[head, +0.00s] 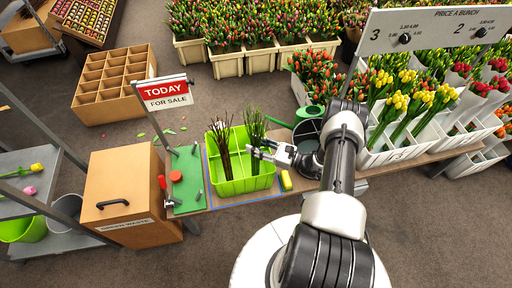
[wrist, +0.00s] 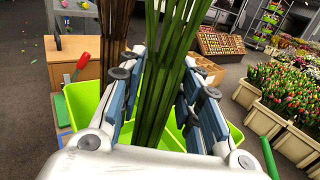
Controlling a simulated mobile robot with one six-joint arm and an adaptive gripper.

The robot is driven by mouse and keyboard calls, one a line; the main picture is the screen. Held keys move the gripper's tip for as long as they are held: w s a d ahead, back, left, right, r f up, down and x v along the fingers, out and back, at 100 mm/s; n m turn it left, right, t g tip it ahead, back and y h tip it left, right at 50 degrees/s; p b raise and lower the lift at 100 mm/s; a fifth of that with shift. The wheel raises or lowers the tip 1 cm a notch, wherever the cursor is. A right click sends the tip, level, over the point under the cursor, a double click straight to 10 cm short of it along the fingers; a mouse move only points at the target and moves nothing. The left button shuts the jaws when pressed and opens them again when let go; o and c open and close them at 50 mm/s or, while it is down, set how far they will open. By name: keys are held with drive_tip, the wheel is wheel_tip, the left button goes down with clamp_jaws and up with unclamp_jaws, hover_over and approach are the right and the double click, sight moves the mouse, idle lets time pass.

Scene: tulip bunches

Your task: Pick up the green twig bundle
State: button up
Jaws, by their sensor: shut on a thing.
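The green twig bundle (head: 256,125) stands upright in the right part of the lime-green divided crate (head: 238,186). My gripper (head: 262,149) reaches in from the right and is shut on the bundle. In the wrist view the green twig bundle (wrist: 163,75) runs up between the two blue-padded fingers of my gripper (wrist: 160,100). The lower ends of the bundle are hidden by the gripper and the crate. A brown twig bundle (head: 221,148) stands in the left part of the crate, and it also shows in the wrist view (wrist: 113,35).
A green board with a red-handled tool (head: 162,183) and a sale sign (head: 166,94) stand left of the crate. A yellow object (head: 286,180) lies right of it. A brown cabinet (head: 130,190) is further left. A dark bucket (head: 309,133) and tulip bins (head: 400,150) are to the right.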

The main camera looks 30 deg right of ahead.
sight(256, 114)
wheel_tip(256, 114, up, 18)
drive_tip(key=p, duration=0.5)
drive_tip(key=shift+r+p, duration=0.1)
drive_tip(key=shift+p, duration=0.2)
